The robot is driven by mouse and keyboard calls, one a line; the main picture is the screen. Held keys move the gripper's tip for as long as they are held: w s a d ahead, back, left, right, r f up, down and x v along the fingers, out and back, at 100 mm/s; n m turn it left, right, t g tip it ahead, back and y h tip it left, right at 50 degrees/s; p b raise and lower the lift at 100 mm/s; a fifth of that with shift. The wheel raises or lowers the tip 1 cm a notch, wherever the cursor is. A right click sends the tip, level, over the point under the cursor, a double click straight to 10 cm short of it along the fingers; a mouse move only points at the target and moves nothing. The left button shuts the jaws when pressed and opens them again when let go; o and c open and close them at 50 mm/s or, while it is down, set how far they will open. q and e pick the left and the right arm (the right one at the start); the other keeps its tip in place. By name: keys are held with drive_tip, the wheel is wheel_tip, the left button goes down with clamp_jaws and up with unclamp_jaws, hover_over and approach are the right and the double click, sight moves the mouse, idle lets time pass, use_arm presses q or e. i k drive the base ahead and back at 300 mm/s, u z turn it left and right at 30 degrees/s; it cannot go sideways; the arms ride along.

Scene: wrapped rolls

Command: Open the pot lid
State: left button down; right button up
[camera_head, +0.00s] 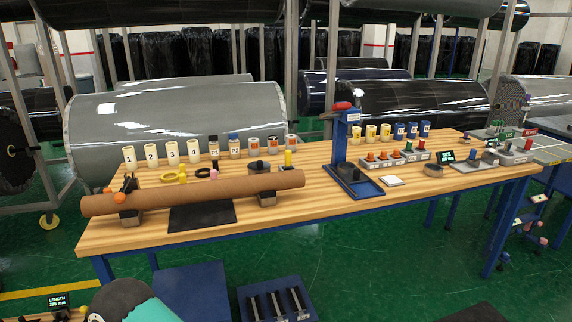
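A small dark round container (259,168) with a knob-like top stands on the wooden table (330,190), behind the brown roll. It is the most pot-like thing in view, but it is too small to tell for sure that it is a pot or whether its lid is on. The roll hides its lower front. A low grey round piece (433,171) lies farther right on the table. Neither of my grippers shows in the head view.
A long brown roll (200,192) lies on supports along the table's front left. A blue press stand (342,140) is mid-table. Numbered canisters (150,154) line the back left.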

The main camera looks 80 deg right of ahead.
sight(259, 166)
drive_tip(key=z, duration=0.05)
drive_tip(key=k, duration=0.6)
drive_tip(key=u, duration=1.4)
drive_tip(key=i, duration=0.1)
drive_tip(key=z, duration=3)
drive_tip(key=i, duration=0.75)
drive_tip(key=u, duration=0.05)
